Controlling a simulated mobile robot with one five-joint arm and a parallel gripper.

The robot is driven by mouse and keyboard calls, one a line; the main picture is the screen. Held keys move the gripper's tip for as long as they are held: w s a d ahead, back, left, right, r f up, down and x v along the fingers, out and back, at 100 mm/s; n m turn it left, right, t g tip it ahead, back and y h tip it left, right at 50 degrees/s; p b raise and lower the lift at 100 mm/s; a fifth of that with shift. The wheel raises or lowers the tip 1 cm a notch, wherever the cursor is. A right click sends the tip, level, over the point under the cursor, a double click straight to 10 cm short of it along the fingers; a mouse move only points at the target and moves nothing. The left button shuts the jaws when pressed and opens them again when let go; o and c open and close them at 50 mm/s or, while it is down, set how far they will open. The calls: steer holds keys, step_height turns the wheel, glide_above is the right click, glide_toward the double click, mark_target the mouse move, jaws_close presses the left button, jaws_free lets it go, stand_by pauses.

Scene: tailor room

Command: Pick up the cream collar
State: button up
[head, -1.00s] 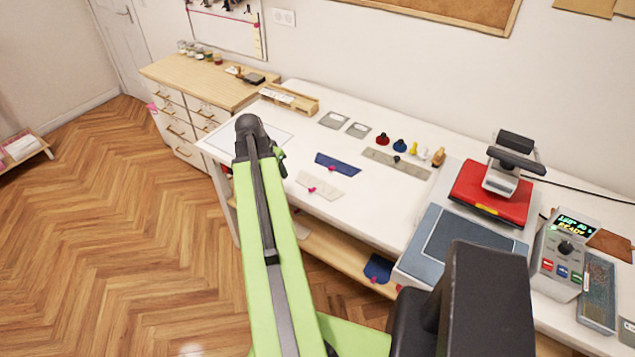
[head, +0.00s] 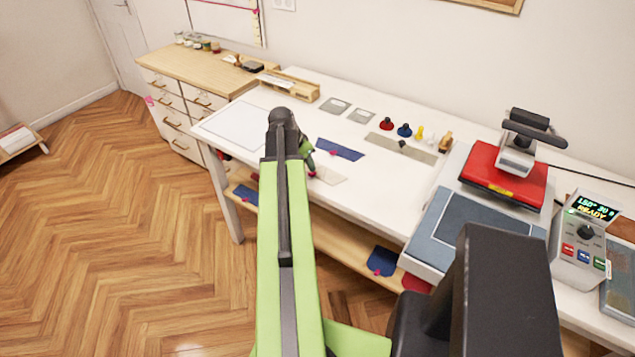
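The cream collar (head: 331,176) lies flat on the white table near its front edge, just in front of a blue collar (head: 341,150) with a pink spot on it. My arm covers the left part of the cream collar. My gripper (head: 309,165) shows as a small dark and green shape beside the arm's end, at the left part of the cream collar. Its fingers are too small and too hidden to tell open from shut, and I cannot tell whether it touches the collar.
A white sheet (head: 238,125) lies left of my arm. Behind the collars are a ruler-like strip (head: 401,148) and colored knobs (head: 404,130). A red heat press (head: 503,175) stands to the right. A lower shelf (head: 343,250) holds blue and red pieces.

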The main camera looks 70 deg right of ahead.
mark_target(310, 173)
steer(key=shift+d+f, duration=0.1)
steer(key=shift+f, duration=0.2)
steer(key=b+x, duration=0.5)
steer(key=shift+s+a+f, duration=0.2)
steer(key=shift+a+f, duration=0.05)
steer(key=shift+f, duration=0.05)
steer(key=shift+r, duration=0.2)
jaws_close()
